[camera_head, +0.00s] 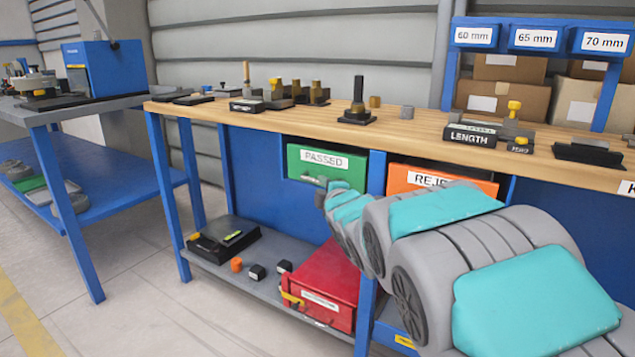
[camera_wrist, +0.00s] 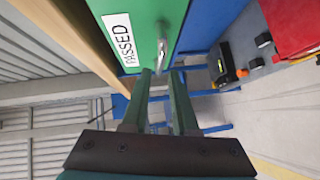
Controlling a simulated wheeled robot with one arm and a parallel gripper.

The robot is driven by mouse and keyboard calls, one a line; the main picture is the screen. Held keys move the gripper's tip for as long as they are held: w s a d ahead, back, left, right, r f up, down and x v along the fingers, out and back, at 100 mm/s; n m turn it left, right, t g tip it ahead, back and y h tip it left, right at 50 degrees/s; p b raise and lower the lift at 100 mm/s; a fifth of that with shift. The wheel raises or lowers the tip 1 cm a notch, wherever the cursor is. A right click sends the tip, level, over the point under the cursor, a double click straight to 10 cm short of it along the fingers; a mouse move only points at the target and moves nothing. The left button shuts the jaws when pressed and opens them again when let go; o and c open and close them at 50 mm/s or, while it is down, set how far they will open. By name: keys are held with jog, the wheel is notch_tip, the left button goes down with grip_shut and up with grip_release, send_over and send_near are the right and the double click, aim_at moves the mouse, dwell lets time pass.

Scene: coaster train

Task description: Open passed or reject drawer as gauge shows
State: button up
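The green PASSED drawer (camera_head: 296,165) is under the wooden bench in the head view and looks shut. It fills the upper middle of the wrist view (camera_wrist: 125,12), with a metal handle (camera_wrist: 162,42). The orange REJECT drawer (camera_head: 398,178) is to its right, partly hidden by my arm. My gripper (camera_wrist: 160,75) is open at the green drawer's handle. Its fingers appear on either side of the handle's near end; I cannot tell if they touch it. A dark block labelled LENGTH (camera_head: 472,134) stands on the bench; its small display is unreadable.
The wooden bench top (camera_head: 425,132) holds several small fixtures. Blue bins marked 60, 65 and 70 mm (camera_head: 535,52) are at the back right. A red box (camera_head: 320,278) and small blocks lie on the lower shelf (camera_head: 222,270). Open floor (camera_head: 130,290) is at the left.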

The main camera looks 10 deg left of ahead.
aim_at(318, 182)
jog(key=shift+x, duration=3)
jog(key=shift+f, duration=0.1)
jog(key=shift+c, duration=0.2)
grip_shut()
